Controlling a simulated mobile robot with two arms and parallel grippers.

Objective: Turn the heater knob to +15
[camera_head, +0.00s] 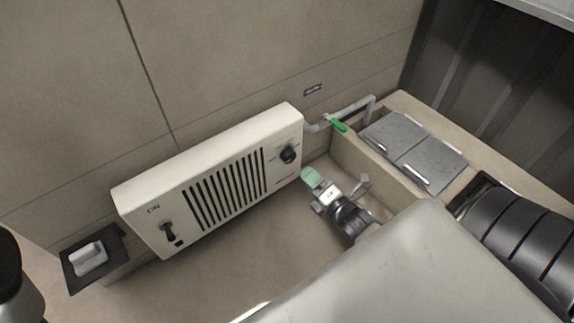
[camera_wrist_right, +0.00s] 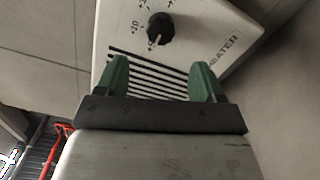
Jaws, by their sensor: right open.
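The heater (camera_head: 215,180) is a white box with a dark grille on the wall. Its black round knob (camera_head: 288,154) is near the right end of the front face. In the right wrist view the knob (camera_wrist_right: 160,28) lies beyond the fingertips, with a white pointer mark toward its lower edge. A "+10" mark shows to its left; the other marks are partly cut off or unclear. My right gripper (camera_head: 312,178) has green fingertips, below and right of the knob. In the wrist view the right gripper (camera_wrist_right: 161,80) is open and empty, apart from the knob. My left gripper is not seen.
A black switch (camera_head: 168,232) is at the heater's left end under "ON". A white object (camera_head: 89,259) sits on a dark plate at lower left. A pipe with a green handle (camera_head: 336,124) and grey lidded panels (camera_head: 412,149) are to the right. Floor below the heater is clear.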

